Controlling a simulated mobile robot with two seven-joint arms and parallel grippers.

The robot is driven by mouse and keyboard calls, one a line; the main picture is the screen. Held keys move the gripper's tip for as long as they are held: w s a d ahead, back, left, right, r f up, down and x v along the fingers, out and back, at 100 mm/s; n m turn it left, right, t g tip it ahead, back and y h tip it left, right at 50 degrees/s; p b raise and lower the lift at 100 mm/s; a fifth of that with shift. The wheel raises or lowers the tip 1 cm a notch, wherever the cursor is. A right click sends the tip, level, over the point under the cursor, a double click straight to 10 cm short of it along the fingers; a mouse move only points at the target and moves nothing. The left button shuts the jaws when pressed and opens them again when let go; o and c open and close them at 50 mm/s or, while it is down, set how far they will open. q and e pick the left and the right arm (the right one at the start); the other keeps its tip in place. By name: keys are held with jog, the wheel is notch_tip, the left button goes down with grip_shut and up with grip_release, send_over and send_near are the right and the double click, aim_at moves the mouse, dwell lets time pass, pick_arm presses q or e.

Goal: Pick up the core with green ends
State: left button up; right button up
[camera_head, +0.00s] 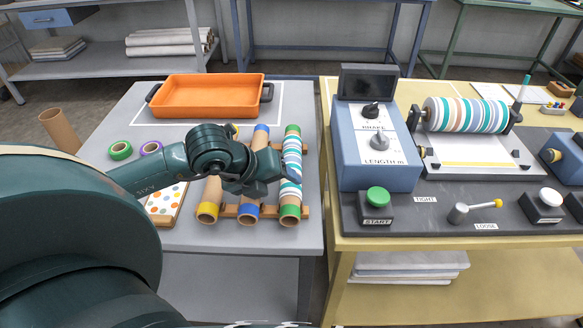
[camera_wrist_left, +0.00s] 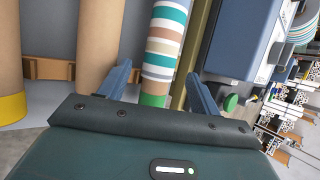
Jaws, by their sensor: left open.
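The core with green ends (camera_head: 291,145) lies on the wooden rack at the right of the row. Its middle is wrapped in teal, white and brown stripes. My left gripper (camera_head: 281,167) is over the middle of this core and hides part of it. In the left wrist view the striped core (camera_wrist_left: 164,45) runs between the two open fingers of the left gripper (camera_wrist_left: 160,86), with its green end close to the palm. I cannot tell whether the fingers touch it. My right gripper is not in view.
A blue-ended core (camera_head: 262,135) and a yellow-ended core (camera_head: 208,211) lie to the left on the same rack (camera_head: 229,211). An orange tray (camera_head: 207,96) is behind. A blue control box (camera_head: 362,150) stands on the yellow table to the right, past a narrow gap.

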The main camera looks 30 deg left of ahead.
aim_at(286, 188)
pick_arm(q)
jog(key=x, duration=0.4)
jog(key=shift+w+f, duration=0.25)
jog(key=shift+f, duration=0.05)
jog(key=c, duration=1.1)
